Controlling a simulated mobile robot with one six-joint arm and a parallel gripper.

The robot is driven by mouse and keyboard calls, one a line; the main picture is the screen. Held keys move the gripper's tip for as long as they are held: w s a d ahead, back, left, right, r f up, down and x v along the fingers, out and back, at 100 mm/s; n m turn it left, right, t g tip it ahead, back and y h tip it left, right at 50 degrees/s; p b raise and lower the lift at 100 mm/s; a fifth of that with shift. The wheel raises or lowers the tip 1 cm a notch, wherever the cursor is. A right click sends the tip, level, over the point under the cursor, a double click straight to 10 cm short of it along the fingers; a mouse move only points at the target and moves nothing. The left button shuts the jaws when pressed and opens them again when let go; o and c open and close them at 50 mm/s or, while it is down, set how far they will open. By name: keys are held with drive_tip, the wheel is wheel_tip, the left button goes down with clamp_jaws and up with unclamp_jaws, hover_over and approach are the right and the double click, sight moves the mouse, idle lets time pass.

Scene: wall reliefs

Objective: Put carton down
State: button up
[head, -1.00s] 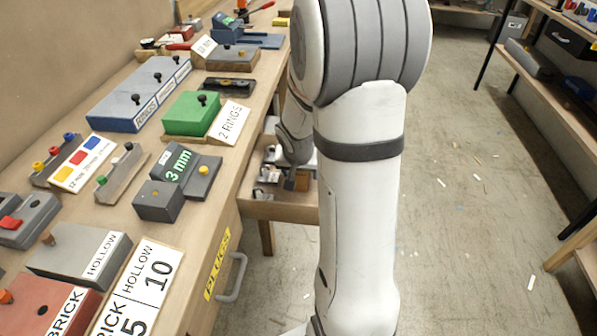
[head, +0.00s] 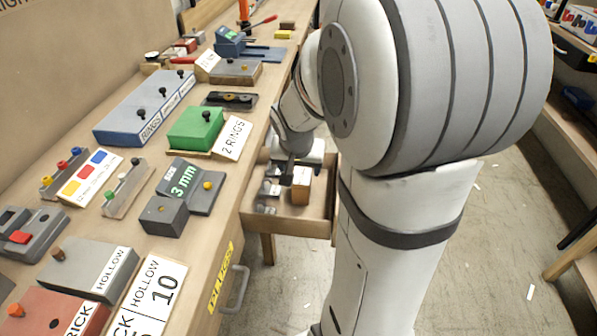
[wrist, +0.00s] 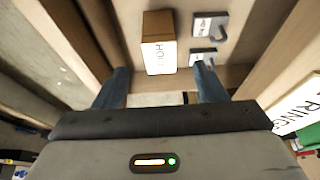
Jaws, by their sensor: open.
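The carton (head: 301,186), a small brown box with a white label, rests in the open wooden drawer. It also shows in the wrist view (wrist: 158,24), brown on top, with its lettered white face towards me. My gripper (wrist: 161,70) is open, with its two blue-grey fingers apart on either side of the carton's near end. The carton lies just beyond the fingertips, and I see no finger touching it.
Small grey pieces with white labels (wrist: 208,25) lie in the drawer (head: 318,227) beside the carton. The drawer's walls are close around the gripper. The workbench on the left holds several labelled blocks, among them a green one (head: 195,128). Shelves stand at the right.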

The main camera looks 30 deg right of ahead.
drive_tip(key=s+a+r+n+g+y, duration=0.1)
drive_tip(key=s+a+r+n, duration=0.1)
drive_tip(key=s+a, duration=0.4)
drive_tip(key=s+a+r+n+y, duration=0.1)
drive_tip(key=s+a+n, duration=0.3)
drive_tip(key=s, duration=0.5)
drive_tip(key=shift+s+a+r+n+g+y, duration=0.15)
drive_tip(key=shift+a+r+n+g+y, duration=0.2)
drive_tip(key=shift+a+r, duration=0.45)
